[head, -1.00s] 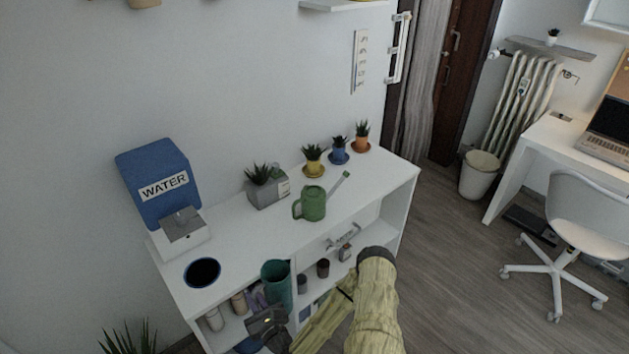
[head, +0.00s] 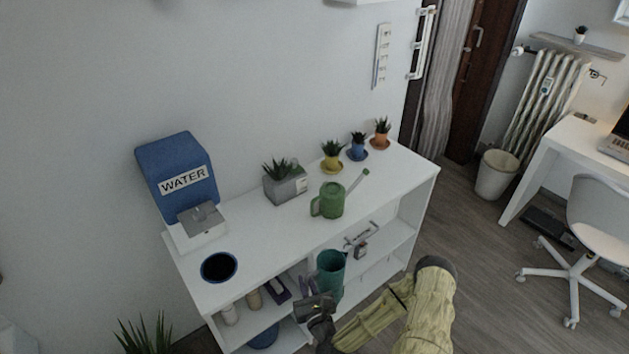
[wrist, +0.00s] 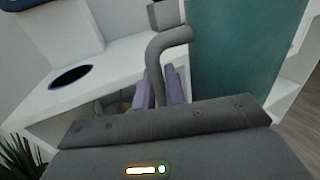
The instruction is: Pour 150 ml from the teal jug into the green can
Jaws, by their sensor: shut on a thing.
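The teal jug (head: 331,272) is held upright in front of the shelf desk's front edge. My gripper (head: 318,300) is shut on its handle. In the wrist view the jug's teal wall (wrist: 232,55) fills the right side, with the grey handle (wrist: 165,50) between the purple finger pads (wrist: 162,88). What is inside the jug cannot be seen. The green can (head: 331,200), a watering can with its spout pointing up to the right, stands upright on the desk top, behind the jug and apart from it.
The white shelf desk (head: 275,238) also bears a blue water dispenser (head: 178,180), a dark round opening with a blue rim (head: 219,267), a grey planter (head: 285,187) and several small potted plants (head: 358,150) at the back. Free top surface lies around the green can.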

